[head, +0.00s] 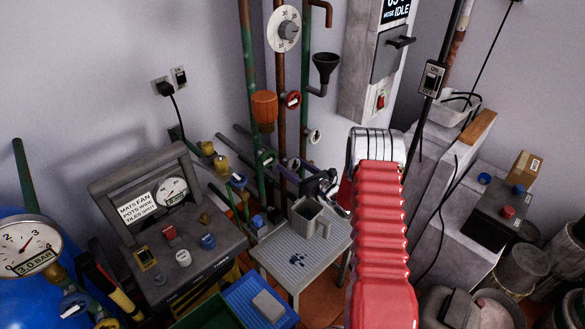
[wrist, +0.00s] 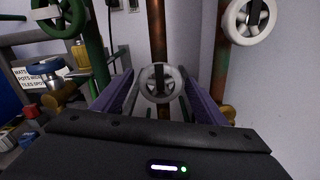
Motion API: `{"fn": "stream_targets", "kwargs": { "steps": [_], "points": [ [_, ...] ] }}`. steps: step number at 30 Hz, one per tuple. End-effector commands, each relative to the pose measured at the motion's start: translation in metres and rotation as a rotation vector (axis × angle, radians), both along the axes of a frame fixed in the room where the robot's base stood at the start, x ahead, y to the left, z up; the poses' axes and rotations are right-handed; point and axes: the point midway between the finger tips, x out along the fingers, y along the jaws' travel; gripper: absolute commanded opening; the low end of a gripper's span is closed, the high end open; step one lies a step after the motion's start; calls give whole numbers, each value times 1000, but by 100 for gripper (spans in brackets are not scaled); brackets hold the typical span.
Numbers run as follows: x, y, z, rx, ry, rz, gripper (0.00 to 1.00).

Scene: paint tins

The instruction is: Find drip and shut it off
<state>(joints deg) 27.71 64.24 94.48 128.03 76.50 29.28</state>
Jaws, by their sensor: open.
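My gripper (head: 312,178) is open by the pipes, above the small grey table (head: 267,254). In the wrist view its purple fingers (wrist: 157,92) stand on either side of a white handwheel (wrist: 157,97) on a brown pipe; I cannot tell whether they touch it. In the head view my gripper hides that spot. Dark blue drops or spots (head: 297,260) lie on the table in front of a grey mug (head: 309,218). I see no falling drop and cannot tell which valve leaks.
Other valves are a red wheel (head: 292,100), a white wheel (head: 314,137) and a green pipe's wheel (head: 265,159). A control box (head: 176,232) stands left, a grey cabinet (head: 460,195) right.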

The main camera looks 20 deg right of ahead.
Motion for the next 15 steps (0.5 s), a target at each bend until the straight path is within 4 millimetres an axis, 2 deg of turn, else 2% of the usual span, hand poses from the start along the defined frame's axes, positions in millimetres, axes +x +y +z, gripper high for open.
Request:
{"fn": "stream_targets", "kwargs": {
  "steps": [8, 15],
  "points": [
    [-8, -4, 0, -1, 0, -2, 66],
    [-40, -18, -1, 1, 1, -4, 66]
  ]
}}
